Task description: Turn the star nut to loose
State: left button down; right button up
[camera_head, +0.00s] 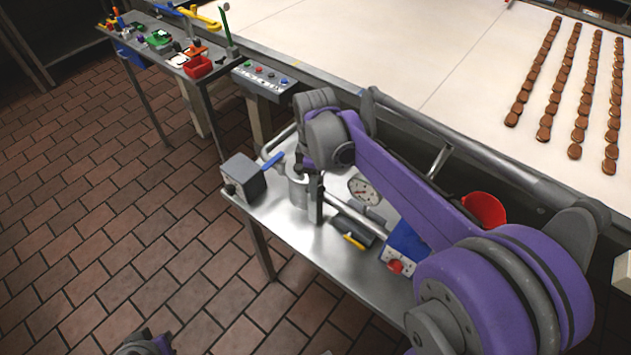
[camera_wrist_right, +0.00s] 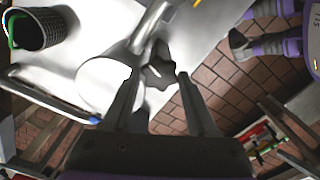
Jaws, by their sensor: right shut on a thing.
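The star nut (camera_wrist_right: 158,76) is a dark grey knob with lobes, in the middle of the right wrist view, beside a round pale metal vessel (camera_wrist_right: 108,84). In the head view my right gripper (camera_head: 316,203) reaches down beside the metal cylinder (camera_head: 298,188) on the steel table. The star nut is hidden there behind my gripper and arm. A grey and purple part of my left arm (camera_head: 143,346) shows at the bottom edge; its jaws cannot be made out.
A grey box (camera_head: 243,178) with a blue lever (camera_head: 272,160) stands at the table's left end. A gauge (camera_head: 361,189), a yellow-handled tool (camera_head: 353,241) and a red-button box (camera_head: 396,267) are close by. A conveyor (camera_head: 400,65) with rows of biscuits runs behind.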

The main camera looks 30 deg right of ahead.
dwell(0.4)
jog(key=o, duration=1.4)
jog(key=shift+r, duration=0.15)
notch_tip(320, 180, up, 11)
jog(key=shift+f+p, duration=0.2)
jog(key=shift+p, duration=0.2)
jog(key=s+a+f+m+t, duration=0.1)
jog(key=s+a+f+m, duration=0.1)
jog(key=s+f+m, duration=0.1)
jog(key=s+a+f+m+t, duration=0.2)
jog(key=s+f+m, duration=0.1)
jog(key=s+f, duration=0.3)
jog(key=s+a+f+m+t, duration=0.2)
jog(key=s+a+f+m, duration=0.1)
jog(key=s+f+m, duration=0.1)
jog(key=shift+s+f, duration=0.35)
jog(key=shift+s, duration=0.25)
jog(key=shift+s+f, duration=0.3)
jog(key=shift+s, duration=0.3)
